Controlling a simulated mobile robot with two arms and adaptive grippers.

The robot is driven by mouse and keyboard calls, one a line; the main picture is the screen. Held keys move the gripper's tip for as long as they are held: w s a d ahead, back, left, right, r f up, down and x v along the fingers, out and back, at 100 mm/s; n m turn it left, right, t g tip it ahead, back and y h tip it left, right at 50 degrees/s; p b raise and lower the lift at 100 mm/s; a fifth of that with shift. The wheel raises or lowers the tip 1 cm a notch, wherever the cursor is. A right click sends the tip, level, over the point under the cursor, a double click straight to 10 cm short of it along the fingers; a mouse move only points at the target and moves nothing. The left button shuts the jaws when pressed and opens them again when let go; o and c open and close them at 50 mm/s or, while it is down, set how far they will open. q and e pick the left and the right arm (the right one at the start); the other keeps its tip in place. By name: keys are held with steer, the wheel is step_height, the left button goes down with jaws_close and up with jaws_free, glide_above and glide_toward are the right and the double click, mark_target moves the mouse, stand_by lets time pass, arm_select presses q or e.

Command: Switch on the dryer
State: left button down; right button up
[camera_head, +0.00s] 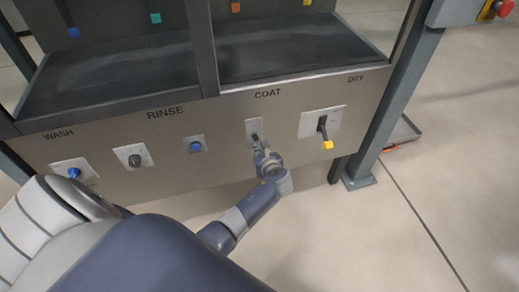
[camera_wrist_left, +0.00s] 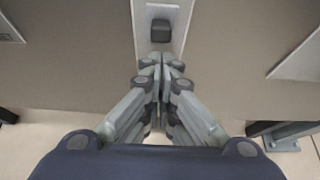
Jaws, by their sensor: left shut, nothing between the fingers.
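The panel of the machine carries several controls under the labels WASH, RINSE, COAT and DRY. The dryer control under DRY (camera_head: 356,79) is a lever with a yellow tip (camera_head: 327,145) that hangs down from a pale plate (camera_head: 307,125). My left gripper (camera_head: 258,147) is at the COAT control, left of the dryer lever. In the left wrist view its shut fingers (camera_wrist_left: 162,65) are just below a dark rocker switch (camera_wrist_left: 160,31) on a pale plate. Whether they touch the switch I cannot tell. My right gripper is out of view.
A blue button (camera_head: 196,147), a dark knob (camera_head: 134,160) and another blue button (camera_head: 74,172) sit along the panel to the left. A grey frame post (camera_head: 385,115) stands at the right. A red button (camera_head: 504,8) shows at top right. The floor in front is clear.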

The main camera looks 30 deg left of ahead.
arm_select(q)
steer(key=shift+r+p, duration=0.8)
steer(key=shift+p, duration=0.1)
steer(key=v, duration=1.2)
steer(key=shift+f, duration=0.1)
